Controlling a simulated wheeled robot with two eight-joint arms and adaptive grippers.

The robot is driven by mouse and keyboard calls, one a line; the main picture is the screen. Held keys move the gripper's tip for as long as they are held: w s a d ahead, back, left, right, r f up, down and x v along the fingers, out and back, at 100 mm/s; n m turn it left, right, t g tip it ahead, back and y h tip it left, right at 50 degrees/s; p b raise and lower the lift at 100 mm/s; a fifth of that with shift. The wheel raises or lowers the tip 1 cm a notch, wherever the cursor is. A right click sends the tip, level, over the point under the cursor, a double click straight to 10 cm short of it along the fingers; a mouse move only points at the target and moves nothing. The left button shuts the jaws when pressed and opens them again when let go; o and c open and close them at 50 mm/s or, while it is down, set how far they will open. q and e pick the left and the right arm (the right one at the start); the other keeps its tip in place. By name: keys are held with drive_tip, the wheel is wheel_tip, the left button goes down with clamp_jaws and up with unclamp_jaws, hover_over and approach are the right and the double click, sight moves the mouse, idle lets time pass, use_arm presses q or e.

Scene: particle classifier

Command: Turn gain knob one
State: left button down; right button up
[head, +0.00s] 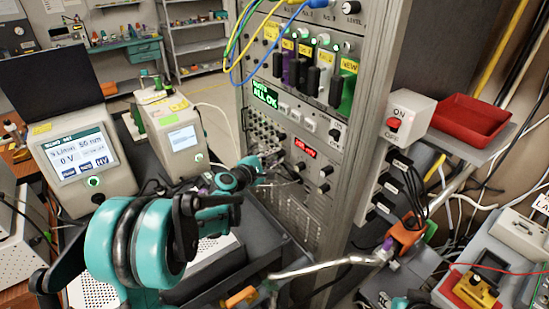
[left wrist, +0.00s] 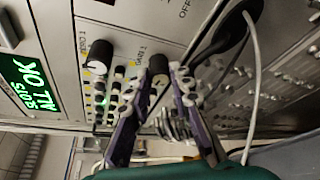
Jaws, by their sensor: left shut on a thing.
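The gain knob one (left wrist: 159,66) is a dark round knob on the grey rack panel, under a small label that seems to read GAIN 1. My left gripper (head: 262,168) reaches the rack front in the head view. In the left wrist view its two purple-sided fingers (left wrist: 168,76) stand on either side of this knob and are shut on it. In the head view the knob is hidden behind the gripper.
Another black knob (left wrist: 99,56) sits close to the left of the fingers. A green display (left wrist: 28,84) reads ALL OK. A black cable (left wrist: 222,40) loops to the right. A red tray (head: 470,119) and a switch box (head: 403,115) are right of the rack.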

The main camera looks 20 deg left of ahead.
use_arm(q)
drive_tip(key=shift+f, duration=0.1)
drive_tip(key=shift+m+b, duration=0.3)
drive_tip(key=shift+m, duration=0.1)
drive_tip(key=shift+m+t, duration=0.4)
drive_tip(key=shift+m, duration=0.1)
drive_tip(key=c, duration=1.3)
unclamp_jaws()
drive_tip(key=shift+c, duration=0.2)
drive_tip(key=shift+s, duration=0.15)
drive_tip(key=v, duration=1.1)
drive_tip(key=shift+s, duration=0.4)
